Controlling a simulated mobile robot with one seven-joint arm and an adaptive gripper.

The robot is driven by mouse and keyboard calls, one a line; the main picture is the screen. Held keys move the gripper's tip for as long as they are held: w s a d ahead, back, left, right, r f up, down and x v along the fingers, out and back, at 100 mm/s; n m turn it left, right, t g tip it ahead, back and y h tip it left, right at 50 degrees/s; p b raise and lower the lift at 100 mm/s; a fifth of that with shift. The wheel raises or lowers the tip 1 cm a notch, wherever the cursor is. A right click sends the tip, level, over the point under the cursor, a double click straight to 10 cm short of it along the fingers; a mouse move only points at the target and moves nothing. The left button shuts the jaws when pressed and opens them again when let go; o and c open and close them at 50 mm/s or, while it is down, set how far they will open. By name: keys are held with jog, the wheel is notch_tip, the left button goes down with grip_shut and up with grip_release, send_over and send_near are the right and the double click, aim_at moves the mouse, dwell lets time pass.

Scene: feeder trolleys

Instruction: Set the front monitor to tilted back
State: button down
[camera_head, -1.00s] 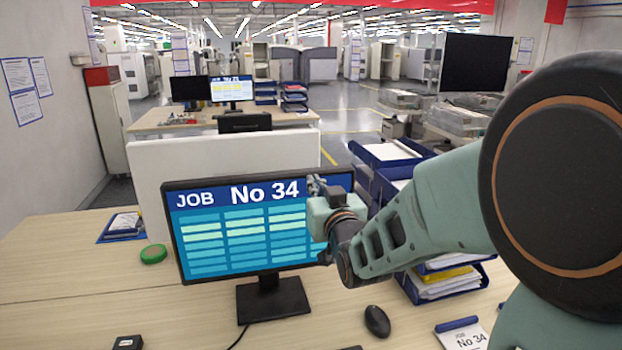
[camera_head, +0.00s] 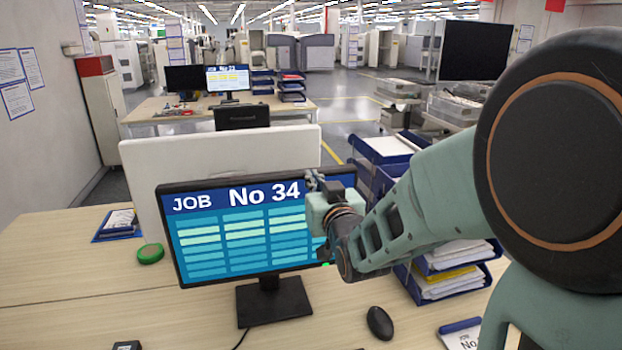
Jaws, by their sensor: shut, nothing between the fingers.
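The front monitor (camera_head: 250,232) stands on the near desk on a black stand (camera_head: 273,302). Its screen shows "JOB No 34" over a blue table. It looks close to upright; its exact tilt is hard to tell. My gripper (camera_head: 314,182) is at the right part of the monitor's upper edge, in front of the screen from this view. The fingers look shut and hold nothing. My wrist hides the screen's right side, and I cannot tell whether the fingers touch the frame.
A white partition (camera_head: 220,165) stands behind the monitor. Blue paper trays (camera_head: 450,272) stand at the right, with a mouse (camera_head: 380,322) in front. A green tape roll (camera_head: 151,253) and a blue clipboard (camera_head: 118,224) lie at the left. The desk's left is mostly clear.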

jog(key=w+g+p, duration=0.1)
jog(key=w+r+p, duration=0.1)
jog(key=w+p, duration=0.1)
jog(key=w+a+g+p, duration=0.1)
jog(key=shift+w+r+g+h+p, duration=0.3)
jog(key=shift+r, duration=0.1)
jog(key=shift+w+a+b, duration=0.1)
jog(key=shift+w+b, duration=0.4)
jog(key=shift+w, duration=0.1)
jog(key=shift+r, duration=0.1)
